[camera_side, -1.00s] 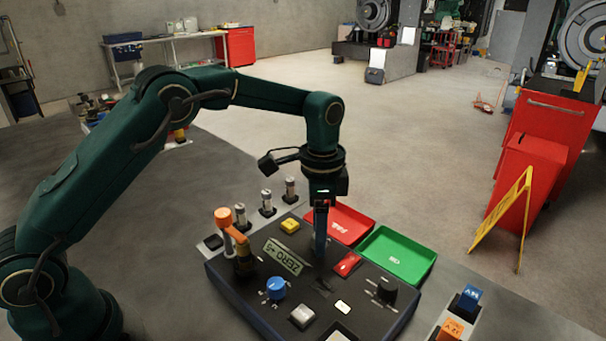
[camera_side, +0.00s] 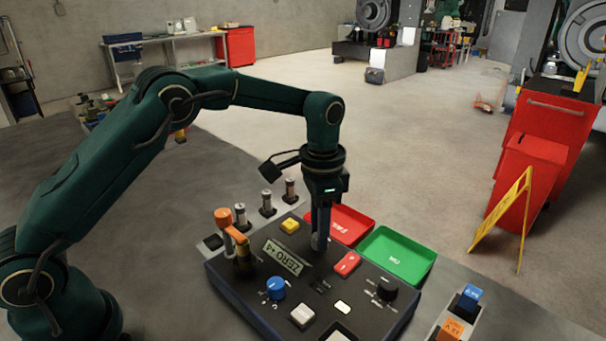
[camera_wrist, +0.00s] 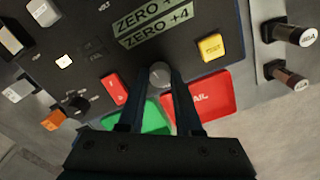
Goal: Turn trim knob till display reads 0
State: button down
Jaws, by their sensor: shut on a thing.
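The display (camera_side: 282,257) on the dark panel reads ZERO +4 in the side view. It also shows in the wrist view (camera_wrist: 155,28), where the line nearest my gripper reads ZERO +4 and the line above is partly cut. A small round grey knob (camera_wrist: 160,73) stands beside the display; I take it for the trim knob. My gripper (camera_wrist: 160,84) points down with its two fingers shut on the sides of this knob. In the side view my gripper (camera_side: 320,238) largely hides the knob.
A yellow button (camera_side: 290,226), a red switch (camera_side: 347,263), a blue knob (camera_side: 276,288), a black knob (camera_side: 387,288) and an orange-topped lever (camera_side: 223,216) surround the spot. Red (camera_side: 350,222) and green (camera_side: 398,254) trays lie behind the panel.

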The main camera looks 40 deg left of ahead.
jog(key=n, duration=0.7)
jog(key=shift+r, duration=0.1)
dwell(0.5)
jog(key=c, duration=0.6)
grip_release()
jog(key=shift+r, duration=2.55)
